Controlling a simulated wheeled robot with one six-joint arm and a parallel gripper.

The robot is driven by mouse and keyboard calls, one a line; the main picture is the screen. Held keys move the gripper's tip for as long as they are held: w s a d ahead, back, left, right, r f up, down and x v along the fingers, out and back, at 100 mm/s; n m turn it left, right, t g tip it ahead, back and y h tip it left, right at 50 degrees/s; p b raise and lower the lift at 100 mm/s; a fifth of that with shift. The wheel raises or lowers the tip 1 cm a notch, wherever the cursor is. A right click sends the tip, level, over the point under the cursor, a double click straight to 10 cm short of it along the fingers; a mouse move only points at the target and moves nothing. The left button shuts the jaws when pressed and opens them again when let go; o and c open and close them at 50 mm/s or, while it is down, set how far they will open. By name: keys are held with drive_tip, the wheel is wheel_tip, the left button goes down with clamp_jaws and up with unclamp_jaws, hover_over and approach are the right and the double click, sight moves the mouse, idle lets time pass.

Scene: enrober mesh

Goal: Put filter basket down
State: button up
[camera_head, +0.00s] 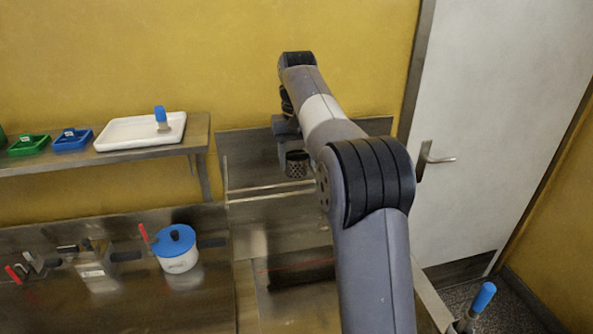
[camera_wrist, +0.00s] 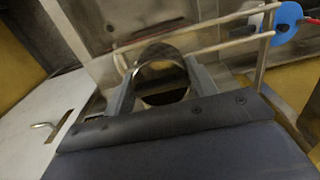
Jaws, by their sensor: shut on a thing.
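The filter basket (camera_head: 297,164) is a small dark perforated metal cylinder. It hangs in the air under my gripper (camera_head: 288,140), in front of the metal back panel and near the rails. In the wrist view the basket (camera_wrist: 160,66) shows as a round metal rim with a dark inside, and my gripper (camera_wrist: 160,82) has a finger on each side of it. The gripper is shut on the basket. My arm hides part of the area to the right of it in the head view.
Metal rails (camera_head: 270,191) run below the basket, above a metal trough with a dark opening (camera_head: 300,276). A white pot with a blue lid (camera_head: 177,250) and clamps (camera_head: 90,260) stand on the left counter. A shelf (camera_head: 197,130) holds a white tray (camera_head: 120,135). A door (camera_head: 480,120) is right.

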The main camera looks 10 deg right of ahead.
sight(297, 171)
drive_tip(key=shift+f, duration=1.9)
drive_tip(key=shift+f, duration=0.1)
drive_tip(key=o, duration=1)
drive_tip(key=shift+r, duration=3.85)
